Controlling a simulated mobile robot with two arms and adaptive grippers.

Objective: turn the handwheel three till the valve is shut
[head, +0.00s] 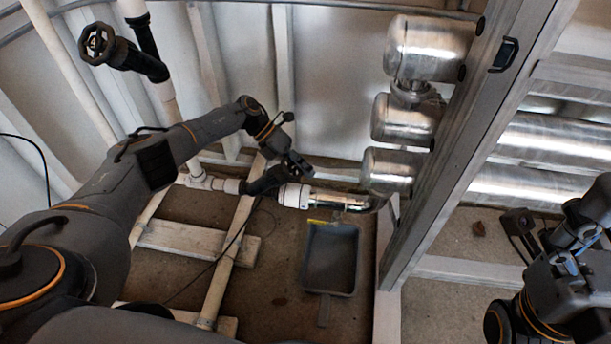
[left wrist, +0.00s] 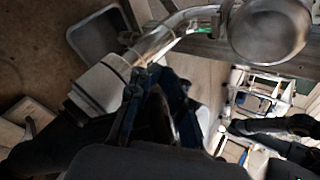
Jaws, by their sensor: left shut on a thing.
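A dark valve (head: 265,181) sits on the low white pipe, left of a white fitting and a shiny metal pipe end. My left gripper (head: 296,165) is at this valve, its jaws shut on the valve's dark handwheel. In the left wrist view the fingers (left wrist: 150,105) close around part of the handwheel's dark curved rim (left wrist: 160,118). Most of the wheel is hidden by the gripper, and I see no number on it. My right gripper (head: 521,236) is at the right, apart from the valves; whether it is open is unclear.
A second dark handwheel (head: 97,43) stands on a valve at the upper left. A grey tray (head: 330,290) lies on the floor under the pipe. Several shiny cylinders (head: 390,171) stand beside a slanting metal post (head: 455,140). A white frame pipe (head: 228,262) crosses the floor.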

